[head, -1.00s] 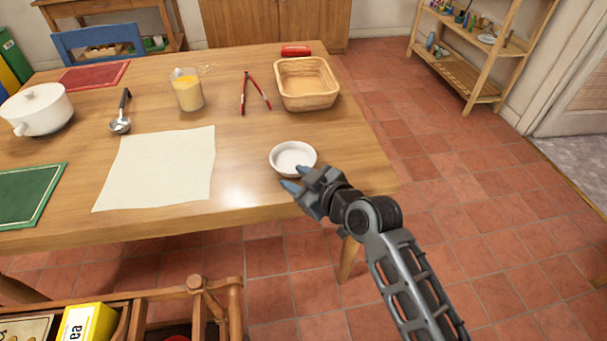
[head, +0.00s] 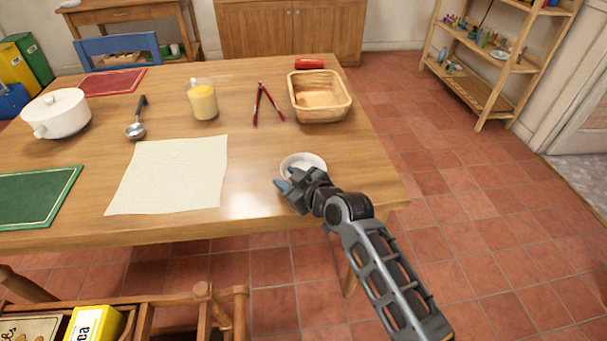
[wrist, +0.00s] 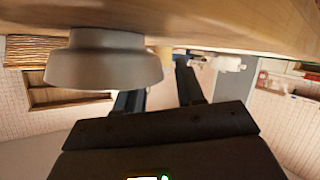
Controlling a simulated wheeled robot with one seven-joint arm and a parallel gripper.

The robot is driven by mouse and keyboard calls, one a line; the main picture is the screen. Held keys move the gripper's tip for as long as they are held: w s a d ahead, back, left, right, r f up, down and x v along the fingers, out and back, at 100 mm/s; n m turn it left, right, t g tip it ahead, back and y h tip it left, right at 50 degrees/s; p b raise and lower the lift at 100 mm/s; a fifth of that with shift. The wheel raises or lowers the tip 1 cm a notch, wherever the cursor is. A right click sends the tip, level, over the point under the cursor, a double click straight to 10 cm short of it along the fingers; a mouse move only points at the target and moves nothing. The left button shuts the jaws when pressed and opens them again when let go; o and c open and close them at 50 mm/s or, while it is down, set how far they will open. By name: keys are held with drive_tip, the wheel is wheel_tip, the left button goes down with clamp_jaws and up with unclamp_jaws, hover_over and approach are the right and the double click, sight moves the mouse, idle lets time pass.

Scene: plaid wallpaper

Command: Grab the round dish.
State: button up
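The round dish (head: 303,160) is small, white and shallow, and stands upright on the table near its right front corner. My gripper (head: 289,180) is at the dish's near left side in the head view and covers its near part. In the wrist view, where the table is at the top, the dish (wrist: 100,62) is large at the left. My gripper's two fingers (wrist: 157,92) stand apart there with a gap between them. The dish hides the tip of the left finger. I cannot tell whether a finger touches the dish.
The wooden table (head: 255,205) also holds a pale cloth (head: 170,177), a wicker basket (head: 320,112), red-handled tongs (head: 256,105), a yellow-filled jug (head: 203,102), a ladle (head: 136,128) and a white pot (head: 58,115). The tabletop around the dish is clear.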

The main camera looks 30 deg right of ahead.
drive_tip(key=shift+c, duration=0.4)
clamp_jaws()
drive_tip(key=shift+r, duration=0.1)
